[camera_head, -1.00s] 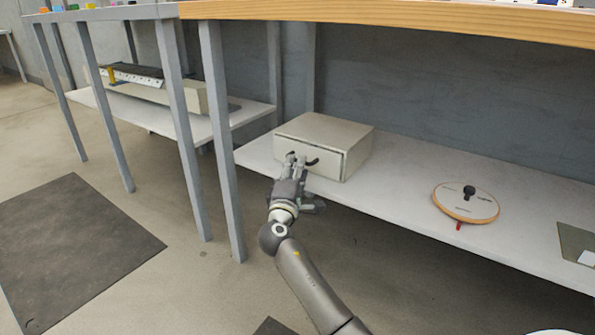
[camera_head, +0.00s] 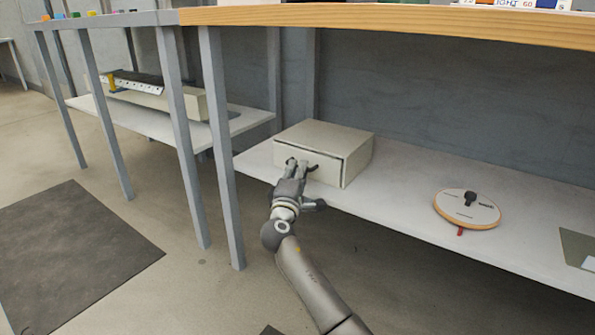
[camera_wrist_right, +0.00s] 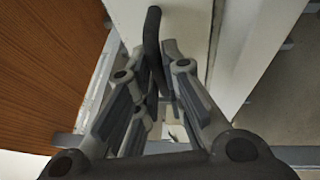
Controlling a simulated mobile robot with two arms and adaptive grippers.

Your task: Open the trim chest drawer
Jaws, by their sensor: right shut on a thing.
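The trim chest (camera_head: 325,134) is a pale cream box on the lower shelf. Its drawer front (camera_head: 328,176) faces me, with a dark line along its top and right edges. How far the drawer stands out, if at all, is hard to tell. A dark bar handle (camera_head: 313,167) sits on the front. My right gripper (camera_head: 298,164) is at the handle and shut on it. In the right wrist view the black handle (camera_wrist_right: 152,40) runs between the fingers of my right gripper (camera_wrist_right: 163,65). My left gripper is not in view.
The white lower shelf (camera_head: 400,202) has free room right of the chest. A round wooden-rimmed disc with a black knob (camera_head: 468,208) lies there. Grey table legs (camera_head: 220,150) stand left of the chest. The wood-edged worktop (camera_head: 400,18) overhangs the shelf.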

